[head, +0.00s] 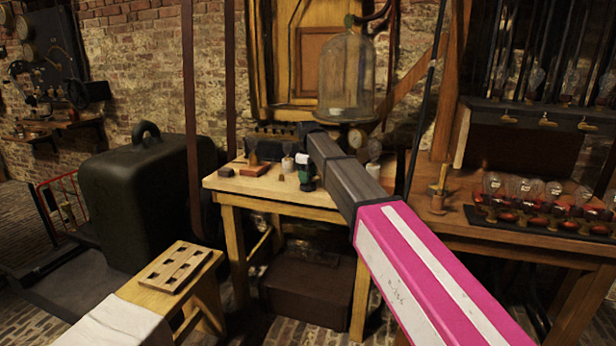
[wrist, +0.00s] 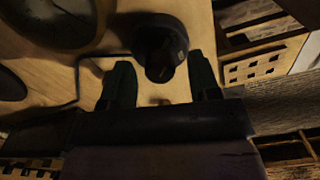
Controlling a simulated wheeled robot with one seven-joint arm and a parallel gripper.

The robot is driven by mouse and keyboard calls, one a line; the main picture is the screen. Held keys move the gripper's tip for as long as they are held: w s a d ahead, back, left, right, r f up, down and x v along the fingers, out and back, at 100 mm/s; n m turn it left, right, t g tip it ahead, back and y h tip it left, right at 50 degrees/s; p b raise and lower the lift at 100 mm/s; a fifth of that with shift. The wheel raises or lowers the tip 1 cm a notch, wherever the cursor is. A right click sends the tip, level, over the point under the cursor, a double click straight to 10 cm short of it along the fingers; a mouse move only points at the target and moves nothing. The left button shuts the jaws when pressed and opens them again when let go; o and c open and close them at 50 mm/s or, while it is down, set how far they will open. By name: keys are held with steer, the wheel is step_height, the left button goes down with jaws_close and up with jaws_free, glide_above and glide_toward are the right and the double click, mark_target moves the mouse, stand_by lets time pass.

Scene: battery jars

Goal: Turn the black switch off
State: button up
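The black switch (wrist: 160,45) is a round dark body with a knob, on the pale wooden tabletop (wrist: 200,20) in the wrist view. My gripper (wrist: 160,64) is open there, with one dark green finger on each side of the switch's near part. The knob lies between or just beyond the fingertips; contact cannot be told. In the head view my gripper (head: 305,172) is at the small wooden table (head: 285,194), reaching down at its top. I cannot make out the switch there, behind or beside my gripper.
A glass bell jar (head: 346,75) stands at the table's back. Small items, including a brown block (head: 254,168), stand left of my gripper. A dark cable (wrist: 76,80) runs to the switch. A slotted wooden rack (head: 174,267) lies front left; several bulbs stand on the right bench (head: 480,232).

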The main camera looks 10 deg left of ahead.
steer(key=shift+r, duration=0.1)
step_height(320, 180, up, 11)
steer(key=shift+f, duration=0.2)
stand_by(0.4)
